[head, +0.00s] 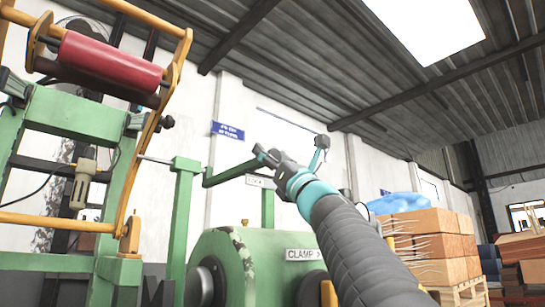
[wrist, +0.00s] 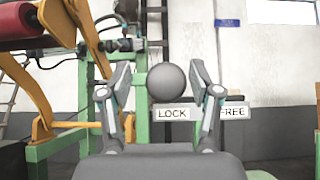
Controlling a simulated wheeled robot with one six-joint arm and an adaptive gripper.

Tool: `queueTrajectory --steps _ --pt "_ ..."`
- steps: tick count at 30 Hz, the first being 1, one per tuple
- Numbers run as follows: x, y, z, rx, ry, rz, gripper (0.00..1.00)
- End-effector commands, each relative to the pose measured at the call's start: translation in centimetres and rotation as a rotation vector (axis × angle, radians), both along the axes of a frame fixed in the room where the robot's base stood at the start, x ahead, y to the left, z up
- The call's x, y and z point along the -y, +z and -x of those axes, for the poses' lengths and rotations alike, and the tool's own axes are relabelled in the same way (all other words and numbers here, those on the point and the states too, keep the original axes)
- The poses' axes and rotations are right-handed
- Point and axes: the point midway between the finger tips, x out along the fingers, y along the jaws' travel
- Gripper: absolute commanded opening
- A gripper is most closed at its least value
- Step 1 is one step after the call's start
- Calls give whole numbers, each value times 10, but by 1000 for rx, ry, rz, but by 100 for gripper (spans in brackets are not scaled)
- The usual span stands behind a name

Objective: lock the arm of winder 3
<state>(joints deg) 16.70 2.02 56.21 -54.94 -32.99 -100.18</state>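A dark grey ball knob (wrist: 167,82) stands in the wrist view between the two fingers of my gripper (wrist: 163,74), with a gap on each side. My gripper is open and holds nothing. A LOCK plate (wrist: 172,114) is just below the knob, and a FREE plate (wrist: 234,112) is to its right, partly behind the right finger. In the head view my gripper (head: 288,156) is raised in front of a green bar (head: 228,172) on the machine. A small pale plate (head: 256,181) sits under that bar. The knob's stem is not visible.
The green winder frame (head: 184,220) carries a red roller (head: 110,68) and yellow arms at left. A green housing with a CLAMP label (head: 303,254) lies below my arm. Stacked brown boxes (head: 432,235) stand at right. A blue sign (head: 228,131) hangs on the wall.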

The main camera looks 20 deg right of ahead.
Motion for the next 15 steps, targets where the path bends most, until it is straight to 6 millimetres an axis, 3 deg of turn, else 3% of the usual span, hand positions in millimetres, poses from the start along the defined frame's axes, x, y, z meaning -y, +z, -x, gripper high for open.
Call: queueTrajectory --steps 8,15 --pt "2 -3 2 -3 -2 -1 63" --pt "8 -20 18 -2 -1 -2 63"
